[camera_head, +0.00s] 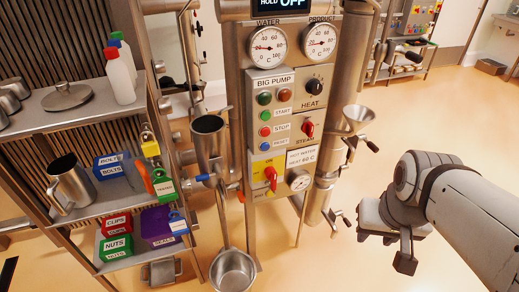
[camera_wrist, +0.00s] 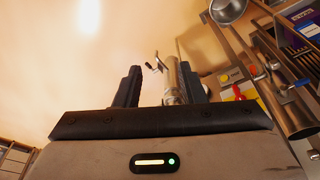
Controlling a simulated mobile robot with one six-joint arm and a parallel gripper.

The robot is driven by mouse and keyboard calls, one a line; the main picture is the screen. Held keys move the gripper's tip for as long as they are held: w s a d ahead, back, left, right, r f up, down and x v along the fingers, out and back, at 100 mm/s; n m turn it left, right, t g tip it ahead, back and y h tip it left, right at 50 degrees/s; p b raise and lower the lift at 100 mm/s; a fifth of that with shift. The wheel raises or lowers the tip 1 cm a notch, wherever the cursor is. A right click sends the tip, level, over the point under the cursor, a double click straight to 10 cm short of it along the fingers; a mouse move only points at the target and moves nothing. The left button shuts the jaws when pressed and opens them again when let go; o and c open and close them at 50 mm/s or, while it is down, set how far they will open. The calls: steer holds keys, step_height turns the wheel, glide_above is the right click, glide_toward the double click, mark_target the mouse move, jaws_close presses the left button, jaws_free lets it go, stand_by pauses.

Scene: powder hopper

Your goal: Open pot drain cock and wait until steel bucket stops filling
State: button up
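The steel pot (camera_head: 207,145) hangs upright on the left side of the machine. Its drain cock has a blue handle (camera_head: 205,177) pointing sideways near the pot's lower end. A pipe runs down from there to the steel bucket (camera_head: 233,271) at floor level. No stream is visible, and I cannot tell the bucket's fill level. My gripper (camera_head: 384,250) is to the right of the machine, well away from the pot. It is open and empty; its two fingers are apart in the wrist view (camera_wrist: 160,75). There the bucket (camera_wrist: 229,9) shows at the top.
The control panel (camera_head: 285,122) stands between pot and gripper, with a small funnel (camera_head: 357,118) and valve levers on its right. A shelf rack (camera_head: 80,115) with bottles, jug and labelled bins stands close on the pot's left.

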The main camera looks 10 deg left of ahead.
mark_target(243, 202)
steer(key=shift+s+d+r, duration=0.1)
steer(key=shift+s, duration=0.05)
steer(key=shift+o, duration=0.7)
steer(key=w+a+f+t+y+b, duration=0.1)
steer(key=w+a+f+t+b, duration=0.2)
steer(key=w+a+f+b, duration=0.5)
steer(key=w+a+f+t+y+b, duration=0.2)
steer(key=w+a+f+t+b, duration=0.2)
steer(key=w+f+b, duration=0.7)
steer(key=w+a+f+n+t+y+b, duration=0.1)
steer(key=a+f+t+y+b, duration=0.2)
steer(key=a+f+b, duration=0.5)
steer(key=w+a+f+t+y+b, duration=0.1)
steer(key=a+f+t+y+b, duration=0.35)
steer(key=a, duration=0.65)
steer(key=shift+g+h, duration=0.45)
steer(key=shift+g, duration=0.5)
steer(key=b+x, duration=0.1)
steer(key=x, duration=0.2)
steer(key=f+b+x, duration=0.1)
steer(key=x, duration=0.2)
steer(key=shift+w+f, duration=0.25)
steer(key=shift+w, duration=0.2)
